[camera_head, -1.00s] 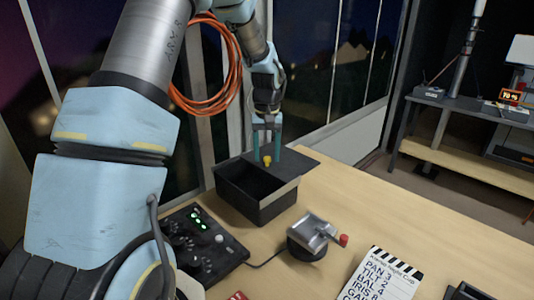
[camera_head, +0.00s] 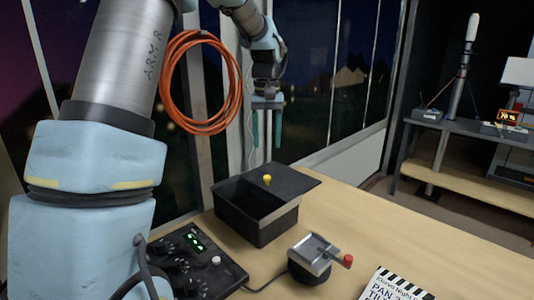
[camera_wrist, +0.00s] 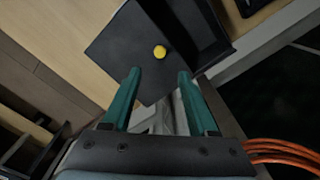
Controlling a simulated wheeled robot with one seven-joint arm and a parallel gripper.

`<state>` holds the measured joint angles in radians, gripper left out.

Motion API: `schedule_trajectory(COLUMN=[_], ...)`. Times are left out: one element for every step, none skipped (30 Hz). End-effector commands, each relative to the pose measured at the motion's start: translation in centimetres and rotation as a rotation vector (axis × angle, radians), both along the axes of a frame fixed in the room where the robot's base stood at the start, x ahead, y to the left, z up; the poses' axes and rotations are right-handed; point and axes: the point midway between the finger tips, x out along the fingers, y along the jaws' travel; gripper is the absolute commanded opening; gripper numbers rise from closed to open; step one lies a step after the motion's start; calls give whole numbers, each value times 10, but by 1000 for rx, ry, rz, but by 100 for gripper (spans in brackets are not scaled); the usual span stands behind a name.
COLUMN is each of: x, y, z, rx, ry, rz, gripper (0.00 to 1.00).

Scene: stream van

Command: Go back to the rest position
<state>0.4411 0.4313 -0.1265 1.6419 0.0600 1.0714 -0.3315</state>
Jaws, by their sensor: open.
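My gripper (camera_head: 267,128) is open and empty, with its two green fingers pointing down in the head view. It hangs above and behind the black box (camera_head: 262,226). The box's black lid (camera_head: 292,182) with a yellow knob (camera_head: 267,179) lies over the box's far right part, and the near left part is open and dark inside. In the wrist view the lid (camera_wrist: 118,48) and its yellow knob (camera_wrist: 159,52) show beyond the spread fingertips (camera_wrist: 158,72), apart from them.
A control panel (camera_head: 190,262) with green lights sits left of the box. A coiled orange cable (camera_head: 166,88) hangs by the window.

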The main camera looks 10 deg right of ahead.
Motion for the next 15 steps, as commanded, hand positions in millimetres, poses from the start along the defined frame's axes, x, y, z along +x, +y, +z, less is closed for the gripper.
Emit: schedule_trajectory(x=[0, 0, 0, 0, 0, 0, 0, 0, 0, 0, 0, -1, -2, -3, -6], y=[0, 0, 0, 0, 0, 0, 0, 0, 0, 0, 2, 5, 10, 17, 28], z=[2, 3, 3, 3, 3, 3, 3, 3, 3, 3, 3, 2, 0, -2, -5], rx=[0, 0, 0, 0, 0, 0, 0, 0, 0, 0, 0, 1, -1, -1, -3], ry=[-1, 0, 0, 0, 0, 0, 0, 0, 0, 0, 0, -1, -3, -5, -10], rz=[0, 0, 0, 0, 0, 0, 0, 0, 0, 0, 1, 3, 6, 9, 14], gripper=[59, 59, 59, 59, 59, 59, 59, 59, 59, 59, 59, 59, 59, 59, 59])
